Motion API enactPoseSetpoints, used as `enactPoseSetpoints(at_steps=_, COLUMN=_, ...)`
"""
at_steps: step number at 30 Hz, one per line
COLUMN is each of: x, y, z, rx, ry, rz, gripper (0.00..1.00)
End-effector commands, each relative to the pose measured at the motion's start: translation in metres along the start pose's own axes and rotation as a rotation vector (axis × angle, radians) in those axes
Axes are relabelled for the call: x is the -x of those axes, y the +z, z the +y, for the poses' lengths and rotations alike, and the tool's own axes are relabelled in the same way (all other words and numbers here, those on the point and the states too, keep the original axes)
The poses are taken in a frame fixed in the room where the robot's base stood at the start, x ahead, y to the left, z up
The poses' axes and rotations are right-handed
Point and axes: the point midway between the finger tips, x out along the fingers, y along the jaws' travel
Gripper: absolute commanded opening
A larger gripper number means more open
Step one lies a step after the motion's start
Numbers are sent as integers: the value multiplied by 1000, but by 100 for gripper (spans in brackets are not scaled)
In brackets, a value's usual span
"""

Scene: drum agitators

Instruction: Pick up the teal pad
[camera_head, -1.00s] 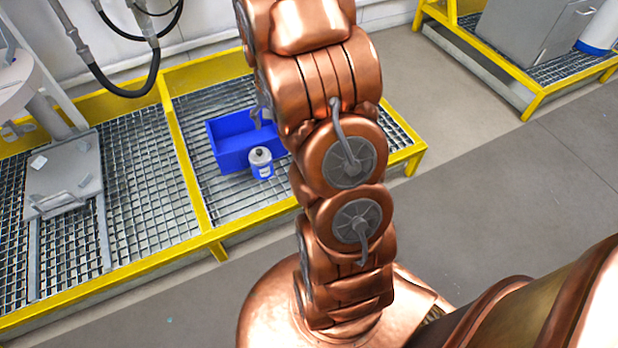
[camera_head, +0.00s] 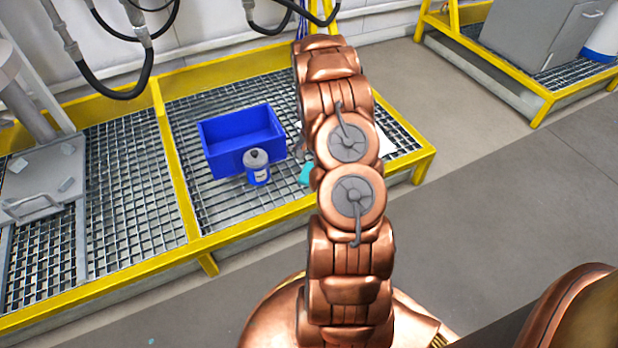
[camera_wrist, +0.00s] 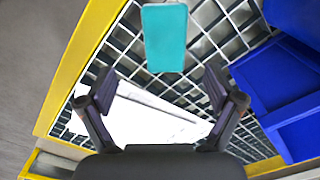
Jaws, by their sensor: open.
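The teal pad (camera_wrist: 164,38) is a flat rounded rectangle at the top middle of the wrist view, over the metal grating. In the head view a small part of the teal pad (camera_head: 306,174) shows just left of my arm; the rest is hidden behind the arm. My gripper (camera_wrist: 158,88) is open and empty in the wrist view. Its two fingers point toward the pad, which lies beyond the fingertips and between their lines.
A blue bin (camera_head: 240,140) stands on the grating with a blue-and-white bottle (camera_head: 258,168) in front of it. A white sheet (camera_wrist: 140,118) lies beneath my gripper. Yellow rails (camera_head: 300,204) edge the platform. Hoses (camera_head: 118,80) hang at the back left.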

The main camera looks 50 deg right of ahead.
Motion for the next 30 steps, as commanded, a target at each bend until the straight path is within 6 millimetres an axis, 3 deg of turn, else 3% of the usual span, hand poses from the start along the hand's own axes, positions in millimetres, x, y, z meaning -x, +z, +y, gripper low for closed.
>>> enactPoseSetpoints(at_steps=11, x=-31, y=2, z=-3, rx=1, ry=1, rz=1, gripper=92)
enactPoseSetpoints(at_steps=20, x=-70, y=7, z=-8, rx=1, ry=1, rz=-1, gripper=92)
enactPoseSetpoints(at_steps=28, x=-71, y=6, z=-8, rx=1, ry=0, rz=0, gripper=92)
enactPoseSetpoints(at_steps=30, x=-71, y=6, z=-8, rx=1, ry=0, rz=0, gripper=84)
